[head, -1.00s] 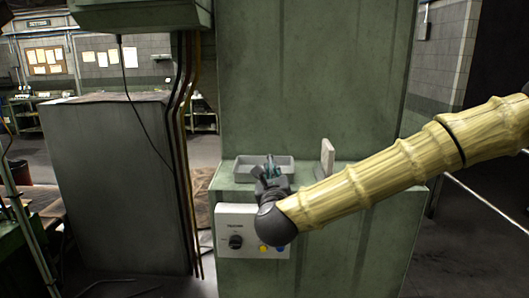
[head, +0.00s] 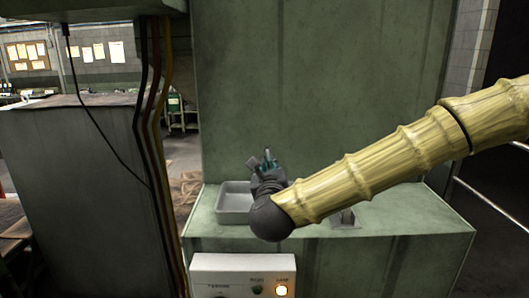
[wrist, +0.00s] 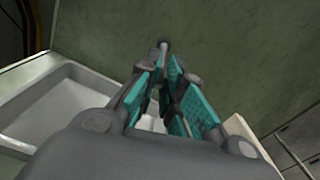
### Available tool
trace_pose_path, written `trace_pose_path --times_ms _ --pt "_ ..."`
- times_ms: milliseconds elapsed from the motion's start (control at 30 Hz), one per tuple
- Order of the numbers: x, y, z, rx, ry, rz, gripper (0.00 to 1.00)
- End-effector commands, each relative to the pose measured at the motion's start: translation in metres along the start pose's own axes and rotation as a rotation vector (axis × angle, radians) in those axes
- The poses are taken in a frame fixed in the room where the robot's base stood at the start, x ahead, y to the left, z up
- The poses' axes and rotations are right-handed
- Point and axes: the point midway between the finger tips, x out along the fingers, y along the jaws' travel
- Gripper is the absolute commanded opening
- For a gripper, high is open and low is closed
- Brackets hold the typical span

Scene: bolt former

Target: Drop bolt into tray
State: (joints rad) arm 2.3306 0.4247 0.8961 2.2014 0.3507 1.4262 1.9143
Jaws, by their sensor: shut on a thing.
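The grey tray (head: 232,203) sits on the green machine ledge, its right part hidden behind my arm in the head view. In the wrist view the tray (wrist: 50,105) lies to the left of my gripper and below it. My gripper (head: 268,158) is raised above the ledge, near the tray's right side. In the wrist view my gripper (wrist: 170,75) has its teal-padded fingers closed around a thin grey bolt (wrist: 163,46), whose rounded tip sticks out beyond them. The bolt is too small to make out clearly in the head view.
A tall green machine wall (head: 320,90) rises behind the ledge (head: 400,235). A small grey part (head: 344,217) on the ledge is partly hidden by my arm. A white control panel (head: 240,272) is on the front, with a lit amber button. Cables hang at the left.

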Motion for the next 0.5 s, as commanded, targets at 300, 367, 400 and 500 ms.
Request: trace_pose_path --times_ms 300,367,400,500 --pt "0.011 0.022 -0.027 -0.002 0.006 0.021 0.00" --pt "0.013 0.024 -0.034 -0.001 0.007 0.021 0.00" --pt "0.013 0.025 -0.039 -0.001 0.007 0.021 0.00" --pt "0.014 0.025 -0.049 -0.002 0.008 0.018 0.00"
